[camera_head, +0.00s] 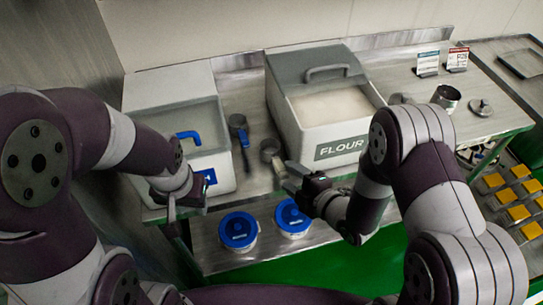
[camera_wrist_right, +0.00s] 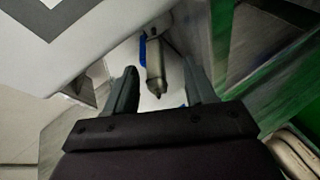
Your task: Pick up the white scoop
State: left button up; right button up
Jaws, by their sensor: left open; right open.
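A pale grey scoop, the nearest match to a white scoop, has its round bowl (camera_head: 270,147) on the metal table left of the flour bin. Its handle runs down towards my right gripper (camera_head: 287,176), which partly hides it. In the right wrist view, a pale handle-like piece (camera_wrist_right: 157,68) shows between the two fingers of my right gripper (camera_wrist_right: 160,78); whether they touch it is unclear. The right gripper is open. My left gripper (camera_head: 182,207) is open and empty near the table's front edge, below the white bin.
A flour bin (camera_head: 318,152) and a white bin with a blue handle (camera_head: 222,160) flank the scoop. A blue-handled scoop (camera_head: 238,122) lies close by on the left. Two blue-lidded tubs (camera_head: 238,230) (camera_head: 292,218) stand in front. A metal cup (camera_head: 446,96) is at right.

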aim_at(279, 165)
jog(key=x, duration=0.4)
jog(key=p+x, duration=0.1)
jog(key=x, duration=0.1)
jog(key=shift+w+d+r, duration=0.15)
jog(key=shift+r, duration=0.15)
jog(key=shift+w+f, duration=0.1)
jog(key=shift+w, duration=0.05)
jog(key=c, duration=0.7)
grip_shut()
notch_tip(279, 165, up, 28)
jog(key=p, duration=0.1)
jog(key=shift+p, duration=0.35)
jog(key=shift+o, duration=0.7)
grip_release()
grip_shut()
